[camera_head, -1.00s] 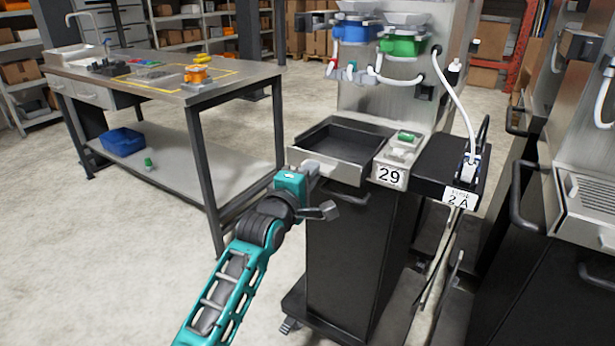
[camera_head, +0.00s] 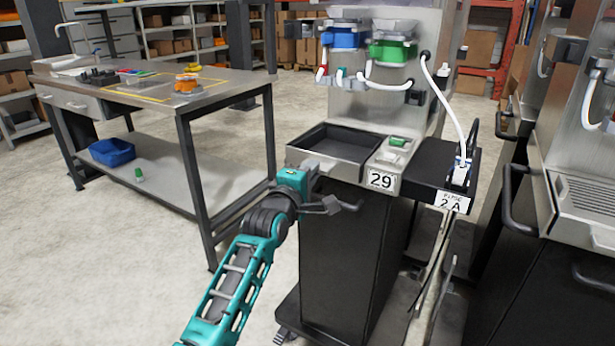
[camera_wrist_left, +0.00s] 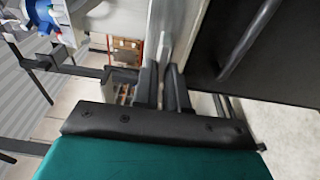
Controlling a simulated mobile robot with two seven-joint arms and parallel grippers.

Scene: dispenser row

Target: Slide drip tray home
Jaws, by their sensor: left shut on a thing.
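In the left wrist view the two dark fingers (camera_wrist_left: 164,82) close around a thin grey metal piece (camera_wrist_left: 166,45). The fingertips are partly hidden in the head view. My right gripper is out of view.
A green-topped piece (camera_head: 397,141) sits right of the tray. A black box labelled 2 A (camera_head: 430,172) with a white cable projects further right. A steel workbench (camera_head: 140,82) stands at left. Another dispenser (camera_head: 580,190) stands at right. Floor in front is clear.

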